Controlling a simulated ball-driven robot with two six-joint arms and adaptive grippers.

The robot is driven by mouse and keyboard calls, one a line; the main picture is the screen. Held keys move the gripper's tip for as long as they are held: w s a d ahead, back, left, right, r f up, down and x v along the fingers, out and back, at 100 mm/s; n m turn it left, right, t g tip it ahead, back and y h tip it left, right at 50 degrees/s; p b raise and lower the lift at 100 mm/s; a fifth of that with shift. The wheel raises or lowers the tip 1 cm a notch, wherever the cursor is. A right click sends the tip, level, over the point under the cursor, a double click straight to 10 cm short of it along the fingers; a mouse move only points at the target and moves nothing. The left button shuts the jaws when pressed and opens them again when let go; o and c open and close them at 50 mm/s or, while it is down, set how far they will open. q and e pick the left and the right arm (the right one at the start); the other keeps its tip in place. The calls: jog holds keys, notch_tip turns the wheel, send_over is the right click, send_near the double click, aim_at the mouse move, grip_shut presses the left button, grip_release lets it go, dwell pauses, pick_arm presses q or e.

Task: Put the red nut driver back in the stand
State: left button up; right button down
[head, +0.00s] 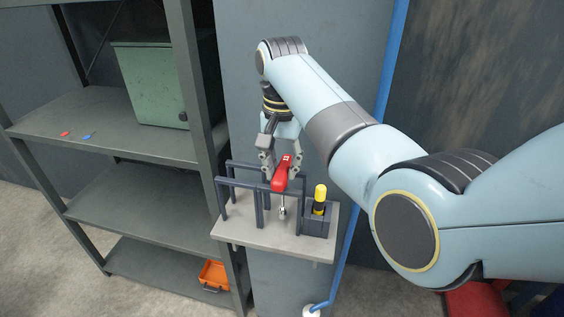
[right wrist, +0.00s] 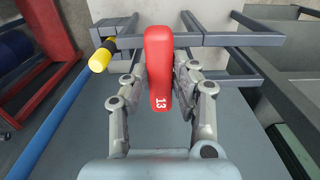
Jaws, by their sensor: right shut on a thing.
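The red nut driver (head: 280,175) has a red handle and a metal shaft hanging down beneath it. In the right wrist view its handle (right wrist: 158,62) shows the number 13. My right gripper (head: 281,168) is shut on the handle, with a finger on each side. The dark grey stand (head: 262,193) has a rail frame with posts. The left gripper is out of view.
The yellow-and-black tool (head: 320,198) stands in a dark block (head: 316,223) on the small light shelf (head: 262,236). A grey rack (head: 131,190) with a green box (head: 150,83) is at left. A blue pipe (head: 389,75) runs behind my right arm.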

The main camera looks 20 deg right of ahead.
aim_at(282, 169)
jog(key=shift+f, duration=0.1)
jog(key=c, duration=0.6)
grip_release()
jog(key=shift+c, duration=0.2)
jog(key=shift+r, duration=0.2)
jog(key=shift+r+p, duration=0.3)
jog(key=shift+r, duration=0.4)
notch_tip(282, 169, up, 8)
dwell(0.8)
jog(key=shift+f, duration=0.2)
